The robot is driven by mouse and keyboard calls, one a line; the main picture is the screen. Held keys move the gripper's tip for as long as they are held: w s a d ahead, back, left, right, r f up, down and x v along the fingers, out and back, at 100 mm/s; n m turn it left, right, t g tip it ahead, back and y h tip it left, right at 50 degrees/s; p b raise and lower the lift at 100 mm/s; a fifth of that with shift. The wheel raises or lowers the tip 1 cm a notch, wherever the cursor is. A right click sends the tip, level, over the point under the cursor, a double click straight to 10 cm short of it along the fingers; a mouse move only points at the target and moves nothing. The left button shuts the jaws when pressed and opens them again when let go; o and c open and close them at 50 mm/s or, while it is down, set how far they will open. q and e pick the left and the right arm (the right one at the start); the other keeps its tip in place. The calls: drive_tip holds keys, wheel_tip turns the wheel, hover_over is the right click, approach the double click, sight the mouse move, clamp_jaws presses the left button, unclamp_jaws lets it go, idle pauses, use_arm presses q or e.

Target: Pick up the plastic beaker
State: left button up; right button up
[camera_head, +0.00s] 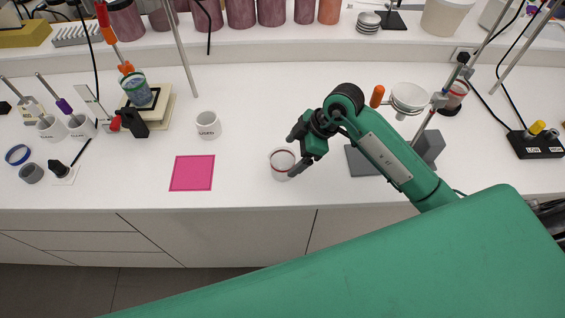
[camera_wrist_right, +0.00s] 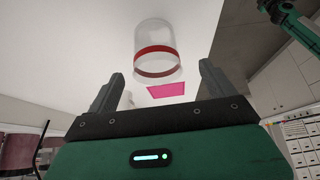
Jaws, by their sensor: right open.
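The plastic beaker (camera_head: 282,163) is clear with a red band and stands on the white counter, right of the pink mat. In the right wrist view the beaker (camera_wrist_right: 156,42) shows in line with the gap between the fingers, past their tips. My right gripper (camera_head: 294,154) is open and empty, close beside the beaker on its right in the head view. Its two dark fingers (camera_wrist_right: 161,80) are spread in the wrist view. A part of my left arm with a dark gripper (camera_wrist_right: 278,12) shows at the wrist view's top right; its jaws are too small to judge.
The pink mat (camera_head: 192,173) lies left of the beaker, with a white mug (camera_head: 208,125) behind it. A grey block stand (camera_head: 428,147) is to the right, under my right arm. A scale with a blue cup (camera_head: 135,88) stands at back left. The counter between mug and beaker is clear.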

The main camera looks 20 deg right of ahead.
sight(279, 162)
drive_tip(key=shift+w+a+f, duration=0.1)
drive_tip(key=shift+a+f, duration=0.25)
drive_tip(key=shift+f, duration=0.3)
drive_tip(key=shift+w+a+f+p, duration=0.1)
drive_tip(key=shift+a+f+p, duration=0.1)
drive_tip(key=shift+p, duration=0.1)
drive_tip(key=x, duration=0.1)
drive_tip(key=p+x, duration=0.1)
drive_tip(key=x, duration=0.2)
drive_tip(key=shift+w+a+p, duration=0.25)
drive_tip(key=shift+w+p, duration=0.1)
drive_tip(key=shift+p, duration=0.05)
drive_tip(key=shift+f, duration=0.15)
drive_tip(key=c, duration=1)
drive_tip(key=shift+c, duration=0.2)
